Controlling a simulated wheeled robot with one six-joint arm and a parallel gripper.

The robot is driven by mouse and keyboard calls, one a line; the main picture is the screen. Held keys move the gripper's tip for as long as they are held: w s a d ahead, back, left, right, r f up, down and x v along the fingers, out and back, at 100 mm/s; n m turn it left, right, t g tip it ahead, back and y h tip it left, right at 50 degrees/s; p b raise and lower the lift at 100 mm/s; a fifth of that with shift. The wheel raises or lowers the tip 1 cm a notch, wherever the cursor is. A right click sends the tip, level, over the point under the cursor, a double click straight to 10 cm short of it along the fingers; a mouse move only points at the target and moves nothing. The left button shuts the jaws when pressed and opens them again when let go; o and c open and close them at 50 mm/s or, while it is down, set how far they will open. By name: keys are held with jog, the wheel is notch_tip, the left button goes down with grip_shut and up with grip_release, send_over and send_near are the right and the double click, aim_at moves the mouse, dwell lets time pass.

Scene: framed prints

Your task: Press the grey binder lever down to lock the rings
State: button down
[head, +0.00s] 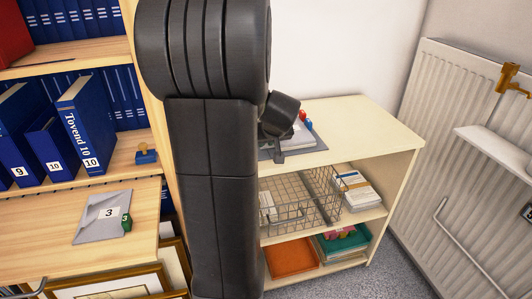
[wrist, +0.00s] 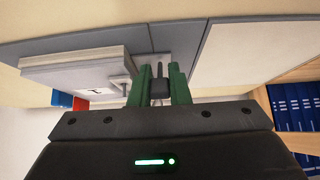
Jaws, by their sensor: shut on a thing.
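The open grey binder (head: 316,146) lies on top of the low cream shelf, partly hidden by my arm in the head view. In the wrist view, its grey cover (wrist: 100,46) carries a thick stack of white paper (wrist: 75,75) at the left. The dark grey lever (wrist: 158,88) stands by the pale ring mechanism near the spine. My gripper (wrist: 159,72) has green fingers, one on each side of the lever, and is shut on it. The lever's exact angle and the rings' closure cannot be told.
Red and blue objects (head: 305,119) stand beside the paper stack. A wire basket (head: 290,200) and trays (head: 292,255) fill the shelves below. A radiator (head: 455,150) is at the right. Blue binders (head: 85,125) stand at the left. The shelf top (head: 365,125) right of the binder is clear.

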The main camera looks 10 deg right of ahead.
jog(key=shift+s+f+t+b, duration=0.25)
jog(key=shift+f+t+b, duration=0.45)
jog(key=shift+b, duration=2.9)
jog(key=shift+s+f+t+b, duration=0.3)
jog(key=shift+t+b, duration=0.8)
jog(key=shift+b, duration=2.5)
jog(key=shift+d+t+b, duration=0.1)
jog(key=shift+t+b, duration=0.3)
jog(key=shift+b, duration=1.7)
jog(key=shift+r+t+b, duration=0.15)
jog(key=shift+t+b, duration=0.35)
jog(key=shift+b, duration=0.3)
jog(key=c, duration=1.4)
grip_release()
jog(key=shift+o, duration=0.2)
jog(key=shift+s, duration=0.1)
